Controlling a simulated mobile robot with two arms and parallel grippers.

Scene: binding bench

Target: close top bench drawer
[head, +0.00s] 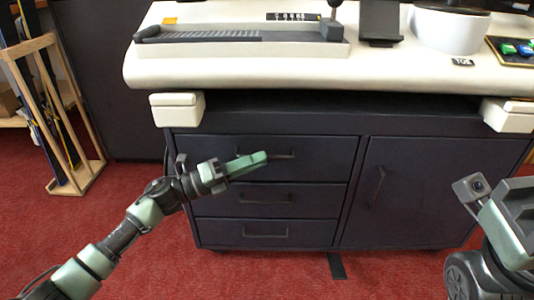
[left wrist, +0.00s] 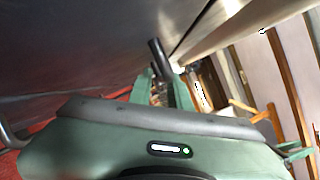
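The top bench drawer (head: 315,167) has a dark front and a bar handle (head: 283,155).
Two more drawers (head: 242,196) sit below, and a cupboard door (head: 420,185) is to their right. The pale benchtop (head: 250,72) overhangs, with blocks (head: 177,107) under its edge. A wooden rack (head: 72,185) stands left. The red carpet (head: 150,265) in front is clear.

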